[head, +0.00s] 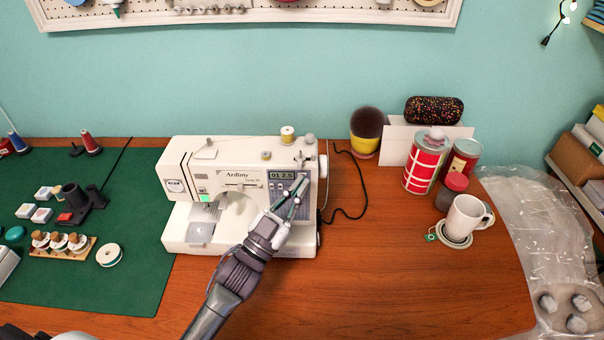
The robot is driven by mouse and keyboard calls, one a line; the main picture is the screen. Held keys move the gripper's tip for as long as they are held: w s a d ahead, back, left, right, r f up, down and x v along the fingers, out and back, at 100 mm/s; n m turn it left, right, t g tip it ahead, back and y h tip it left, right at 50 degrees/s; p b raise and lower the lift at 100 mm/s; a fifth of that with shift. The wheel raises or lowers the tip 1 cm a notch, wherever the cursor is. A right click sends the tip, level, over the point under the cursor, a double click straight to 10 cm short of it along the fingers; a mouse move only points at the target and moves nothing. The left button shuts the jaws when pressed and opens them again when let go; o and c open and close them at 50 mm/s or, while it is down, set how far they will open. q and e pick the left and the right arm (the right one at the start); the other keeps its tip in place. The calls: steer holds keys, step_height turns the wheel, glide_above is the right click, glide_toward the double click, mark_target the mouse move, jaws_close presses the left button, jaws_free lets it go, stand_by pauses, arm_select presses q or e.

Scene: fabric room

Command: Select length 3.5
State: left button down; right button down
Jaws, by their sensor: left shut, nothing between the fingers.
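A white sewing machine (212,178) stands in the middle of the table, its front facing me. Its small display (282,174) near the upper right of the front reads what looks like "01 2.5". A grey button panel lies under the display and is partly hidden by my gripper. My left gripper (300,184) is shut and empty, its fingertips at the panel just below and right of the display. I cannot tell whether the tips touch a button. My right gripper is not in view.
A green mat (130,285) with spools, small boxes and a black holder lies left. Right of the machine are a black cable (364,190), a red-and-white tin (425,162) and a white mug (465,217). The wooden table (400,290) is clear at front right.

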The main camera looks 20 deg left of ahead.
arm_select(q)
steer(key=shift+w+a, duration=0.1)
steer(key=shift+w, duration=0.15)
steer(key=shift+w, duration=0.25)
stand_by(0.5)
steer(key=shift+s, duration=0.7)
steer(key=shift+p, duration=0.35)
steer(key=shift+w, duration=0.1)
steer(key=shift+w, duration=0.35)
